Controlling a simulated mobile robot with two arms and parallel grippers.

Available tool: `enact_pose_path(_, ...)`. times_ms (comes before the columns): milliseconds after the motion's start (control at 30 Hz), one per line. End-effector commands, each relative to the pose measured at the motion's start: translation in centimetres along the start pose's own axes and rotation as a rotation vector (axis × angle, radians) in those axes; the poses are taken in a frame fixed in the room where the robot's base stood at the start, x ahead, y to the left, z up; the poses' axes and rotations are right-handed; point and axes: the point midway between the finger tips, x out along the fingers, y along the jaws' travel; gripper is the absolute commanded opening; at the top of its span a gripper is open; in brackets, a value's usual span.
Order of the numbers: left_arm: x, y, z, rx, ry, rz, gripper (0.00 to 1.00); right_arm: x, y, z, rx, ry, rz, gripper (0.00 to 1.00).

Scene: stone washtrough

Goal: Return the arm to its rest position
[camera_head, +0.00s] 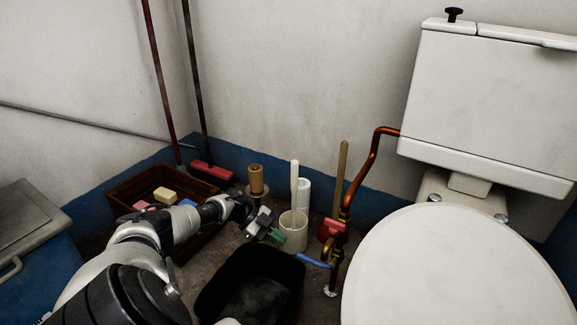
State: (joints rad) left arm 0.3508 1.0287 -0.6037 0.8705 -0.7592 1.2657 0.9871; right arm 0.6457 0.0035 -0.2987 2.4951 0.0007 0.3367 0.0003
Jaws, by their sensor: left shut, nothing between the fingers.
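My left arm (172,225) reaches in from the lower left, over the right side of a wooden crate and toward the middle of the floor. My left gripper (272,234) is at its end, shut and empty. It is above the back of a black bin and just left of a white brush holder (293,231). I cannot tell whether it touches the holder. Green shows at the fingertips. My right gripper is not in view.
The wooden crate (125,190) holds a yellow block (164,194) and pink and blue ones. The black bin (222,290) stands in front. A copper pipe (362,172) with a blue-handled valve (313,261) and the toilet (440,270) bound the right. A grey-lidded blue box (25,250) stands left.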

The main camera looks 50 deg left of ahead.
Motion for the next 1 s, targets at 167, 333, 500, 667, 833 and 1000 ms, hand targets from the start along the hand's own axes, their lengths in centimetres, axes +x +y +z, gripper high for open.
enact_pose_path(167, -3.9, -0.1, -0.2, -0.002, -0.001, -0.002, 0.00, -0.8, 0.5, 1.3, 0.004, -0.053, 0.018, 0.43)
enact_pose_path(333, -5.8, 0.0, 0.0, -0.001, 0.000, -0.001, 0.00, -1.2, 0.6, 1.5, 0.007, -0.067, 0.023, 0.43)
enact_pose_path(500, -6.4, 0.0, 0.1, 0.000, 0.000, 0.000, 0.00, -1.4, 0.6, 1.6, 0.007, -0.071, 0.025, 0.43)
enact_pose_path(667, -6.4, 0.0, 0.0, 0.000, 0.001, 0.000, 0.00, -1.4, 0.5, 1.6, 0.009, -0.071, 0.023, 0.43)
enact_pose_path(833, -7.3, -0.3, -1.5, 0.000, 0.000, -0.001, 0.00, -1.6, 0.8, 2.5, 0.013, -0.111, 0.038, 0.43)
enact_pose_path(1000, -8.9, -0.9, -4.2, 0.000, 0.000, 0.000, 0.00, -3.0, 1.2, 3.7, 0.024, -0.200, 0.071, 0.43)
